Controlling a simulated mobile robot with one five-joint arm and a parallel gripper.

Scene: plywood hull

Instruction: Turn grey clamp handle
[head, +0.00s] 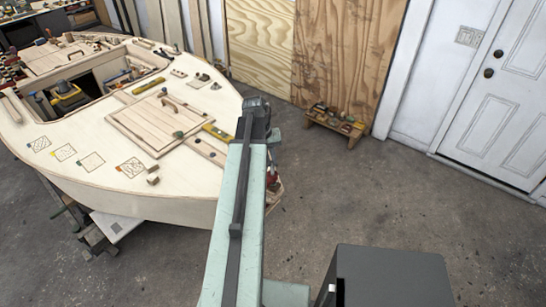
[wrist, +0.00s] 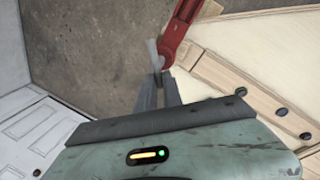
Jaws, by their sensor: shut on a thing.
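A red clamp (wrist: 177,36) shows in the wrist view, at the edge of the pale plywood hull (wrist: 268,50). Its grey handle (wrist: 154,52) is a short light bar, slightly tilted, just left of the red body. My gripper (wrist: 159,80) reaches up from below, with its narrow fingers closed on the lower end of the grey handle. In the head view a bit of red (head: 271,178) shows at the hull's edge beside my arm. My arm hides most of the clamp and the fingers there.
The hull deck (head: 90,190) fills the left, with a slatted hatch panel (head: 150,125), a yellow level (head: 147,86) and loose blocks. A low wooden bench (head: 335,124) stands by the plywood wall. A white door (head: 500,110) is at right. Concrete floor right of the hull is open.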

